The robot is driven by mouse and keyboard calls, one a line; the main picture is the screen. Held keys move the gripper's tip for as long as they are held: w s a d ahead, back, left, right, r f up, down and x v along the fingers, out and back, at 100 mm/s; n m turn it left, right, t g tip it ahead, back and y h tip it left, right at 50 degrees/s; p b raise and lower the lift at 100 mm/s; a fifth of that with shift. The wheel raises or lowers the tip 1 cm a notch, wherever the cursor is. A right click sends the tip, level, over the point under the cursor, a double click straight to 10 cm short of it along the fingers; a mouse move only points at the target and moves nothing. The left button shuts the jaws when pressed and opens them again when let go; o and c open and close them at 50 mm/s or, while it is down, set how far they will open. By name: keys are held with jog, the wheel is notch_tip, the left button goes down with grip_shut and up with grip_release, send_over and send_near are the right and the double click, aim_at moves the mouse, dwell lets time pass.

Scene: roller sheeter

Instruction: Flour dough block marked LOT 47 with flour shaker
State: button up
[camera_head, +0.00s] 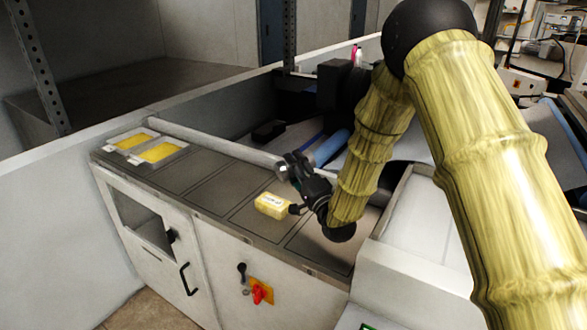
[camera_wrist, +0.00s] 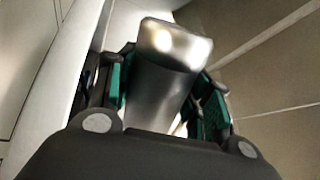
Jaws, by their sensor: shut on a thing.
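A pale yellow dough block (camera_head: 272,205) with a white label lies on the dark counter strip. The print on its label is too small to read. My gripper (camera_head: 294,171) is just above and right of the block, apart from it. In the wrist view my gripper (camera_wrist: 163,90) is shut on a shiny grey metal cylinder, the flour shaker (camera_wrist: 170,50), between its green-padded fingers. In the head view the shaker is mostly hidden by the fingers. The dough block cannot be made out in the wrist view.
Two yellow pieces in pale frames (camera_head: 160,152) lie at the counter's far left end. Between them and the block the dark strip (camera_head: 205,187) is clear. A white rail (camera_head: 215,143) runs behind it. A red knob (camera_head: 258,294) sits on the cabinet front.

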aim_at(286, 177)
jog(key=shift+s+a, duration=0.3)
jog(key=shift+a, duration=0.35)
jog(key=shift+s+a, duration=0.25)
jog(key=shift+a, duration=0.45)
jog(key=shift+s+a, duration=0.3)
jog(key=shift+a, duration=0.35)
jog(key=shift+w+d+b, duration=0.2)
jog(key=shift+w+d, duration=0.1)
jog(key=shift+d, duration=0.4)
jog(key=shift+w+d+b, duration=0.2)
jog(key=shift+w+d, duration=0.1)
jog(key=shift+d, duration=0.4)
jog(key=shift+w+d+b, duration=0.2)
jog(key=shift+w+d, duration=0.1)
jog(key=shift+d, duration=0.4)
jog(key=shift+a, duration=0.2)
jog(key=shift+s+a, duration=0.25)
jog(key=shift+a, duration=0.2)
jog(key=shift+s+a, duration=0.2)
jog(key=shift+a, duration=0.25)
